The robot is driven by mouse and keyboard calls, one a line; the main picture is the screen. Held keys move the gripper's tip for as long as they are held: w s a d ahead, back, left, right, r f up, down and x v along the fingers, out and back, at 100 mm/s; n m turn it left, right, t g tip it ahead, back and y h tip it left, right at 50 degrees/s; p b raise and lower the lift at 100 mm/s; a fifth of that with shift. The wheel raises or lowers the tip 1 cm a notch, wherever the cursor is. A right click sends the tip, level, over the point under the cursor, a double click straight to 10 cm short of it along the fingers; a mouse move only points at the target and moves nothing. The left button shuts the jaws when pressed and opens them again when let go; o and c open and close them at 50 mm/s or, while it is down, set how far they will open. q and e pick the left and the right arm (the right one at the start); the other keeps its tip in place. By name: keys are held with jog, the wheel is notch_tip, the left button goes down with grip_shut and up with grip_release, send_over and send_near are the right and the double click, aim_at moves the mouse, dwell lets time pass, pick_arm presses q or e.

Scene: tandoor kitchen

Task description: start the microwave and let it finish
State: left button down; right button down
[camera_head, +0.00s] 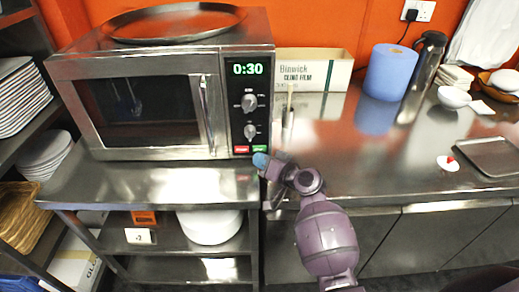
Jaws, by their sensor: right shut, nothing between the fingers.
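The microwave (150,65) is a steel box on the steel counter, with its door (150,110) shut. Its display (247,69) reads 0:30 in green. Below it are two knobs, then a red button (241,149) and a green button (259,149) side by side at the bottom of the panel. My right gripper (262,161) is shut and empty, with its bluish tip just below the green button. I cannot tell whether the tip touches the button or the panel. My left gripper is not in view.
A round tray (175,22) lies on top of the microwave. To the right stand a cling film box (312,70), a blue paper roll (390,73) and a steel flask (424,68). Open shelves with a white container (209,227) are below. The counter's front right is mostly clear.

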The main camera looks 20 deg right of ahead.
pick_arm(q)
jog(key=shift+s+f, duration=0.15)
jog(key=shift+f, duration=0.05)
pick_arm(e)
jog(key=shift+w+d, duration=0.15)
jog(key=shift+w, duration=0.1)
